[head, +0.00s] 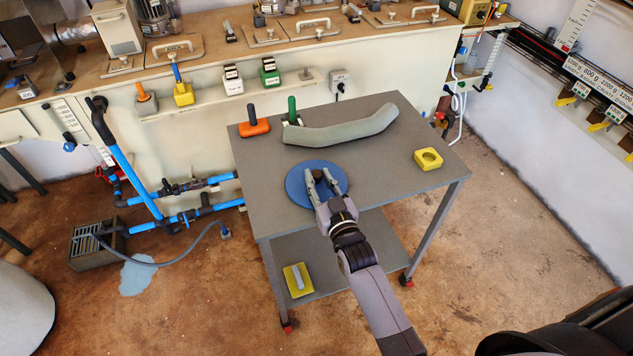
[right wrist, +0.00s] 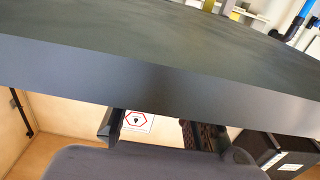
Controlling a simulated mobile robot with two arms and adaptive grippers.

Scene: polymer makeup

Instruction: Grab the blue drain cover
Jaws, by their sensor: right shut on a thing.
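The blue drain cover (head: 296,190) is a flat round disc with a small dark knob at its middle. In the head view it is at the front of the grey table top. My right gripper (head: 319,177) reaches over the disc from the front, with its fingers on either side of the knob, shut on it. The fingers and wrist hide part of the disc. I cannot tell whether the disc is raised off the table. In the right wrist view, the drain cover cannot be made out. My left gripper is not in view.
The grey table (head: 395,190) also holds an orange block with a handle (head: 254,128), a green-handled piece (head: 292,112), a long grey-green curved piece (head: 345,128) and a yellow block with a hole (head: 428,159). Another yellow block (head: 298,281) is on the lower shelf. Floor at right is clear.

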